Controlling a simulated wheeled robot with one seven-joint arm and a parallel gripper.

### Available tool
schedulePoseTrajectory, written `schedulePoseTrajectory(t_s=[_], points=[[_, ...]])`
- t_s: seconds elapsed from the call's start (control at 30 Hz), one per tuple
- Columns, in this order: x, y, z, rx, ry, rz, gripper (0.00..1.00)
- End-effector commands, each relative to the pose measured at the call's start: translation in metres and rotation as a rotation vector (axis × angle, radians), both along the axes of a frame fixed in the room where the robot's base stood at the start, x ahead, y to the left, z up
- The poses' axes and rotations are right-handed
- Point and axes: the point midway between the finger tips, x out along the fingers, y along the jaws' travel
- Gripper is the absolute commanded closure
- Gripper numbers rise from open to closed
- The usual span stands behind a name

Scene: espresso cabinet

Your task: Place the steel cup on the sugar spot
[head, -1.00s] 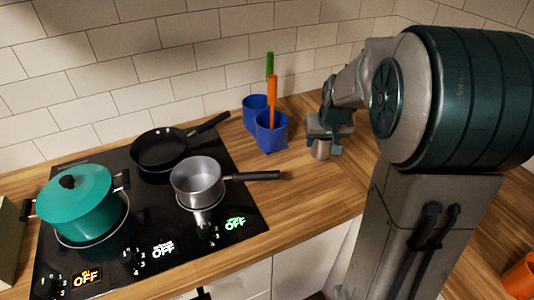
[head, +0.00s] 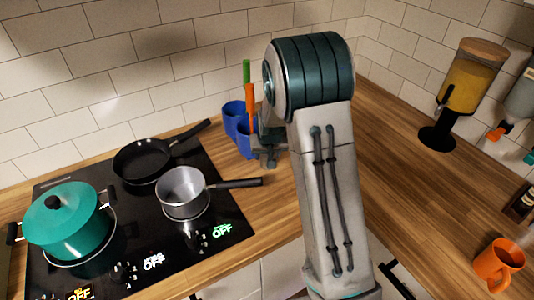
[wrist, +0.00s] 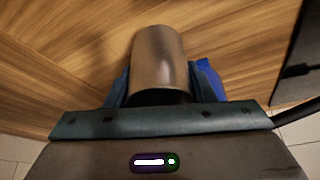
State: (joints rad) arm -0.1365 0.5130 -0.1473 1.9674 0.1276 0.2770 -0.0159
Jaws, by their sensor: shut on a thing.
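The steel cup (wrist: 158,62) fills the middle of the wrist view, a plain cylinder with its lower part hidden by my gripper. My gripper (wrist: 160,88) is shut on it, with a dark finger on each side. In the head view my gripper (head: 268,157) is over the wooden counter, right beside the blue holders. My arm hides most of it there, and I cannot make out the cup. No marked sugar spot can be told apart in these views.
Two blue holders (head: 246,140) with green and orange handles stand by the wall. Left is the hob with a frying pan (head: 142,160), saucepan (head: 181,190) and teal pot (head: 66,222). Right are a yellow dispenser (head: 468,80) and orange mug (head: 499,263). The right counter's middle is clear.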

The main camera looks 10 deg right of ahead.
Motion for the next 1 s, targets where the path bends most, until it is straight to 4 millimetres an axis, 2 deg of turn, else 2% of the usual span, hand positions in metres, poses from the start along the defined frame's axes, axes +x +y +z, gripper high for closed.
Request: schedulePoseTrajectory(t_s=[0.13,0.5,0.53,0.6,1.0], points=[[0.000,0.000,-0.010,0.001,-0.001,-0.002,0.76],[0.000,0.000,-0.015,0.001,-0.002,-0.001,0.76],[0.000,0.000,-0.014,0.001,-0.002,-0.001,0.45],[0.000,0.000,-0.013,0.001,-0.001,-0.001,0.29],[0.000,0.000,-0.007,0.001,-0.002,-0.001,0.29]])
